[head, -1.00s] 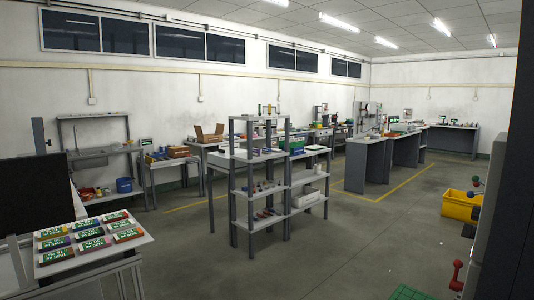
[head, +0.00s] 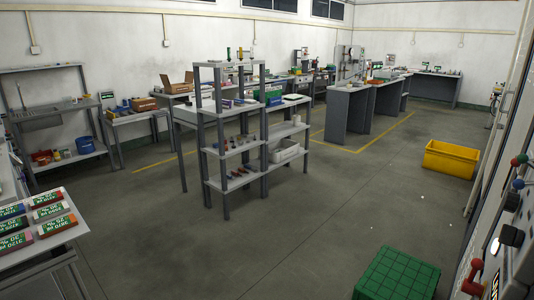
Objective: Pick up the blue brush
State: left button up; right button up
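I cannot make out a blue brush for certain in the head view. Several small items, some blue and some red, stand or lie on the shelves of a grey rack (head: 208,165) in the middle of the room, too small to tell apart. A blue container (head: 84,145) sits on the low shelf of a bench at the left wall. Neither of my grippers is in view.
A table (head: 50,248) with several coloured boxes stands at the near left. A green block-like box (head: 395,277) is on the floor at front right. A yellow bin (head: 449,161) lies farther back. Machine panels with knobs line the right edge. The middle floor is clear.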

aim_at(238, 102)
jog(key=i+z, duration=0.1)
jog(key=i, duration=2.9)
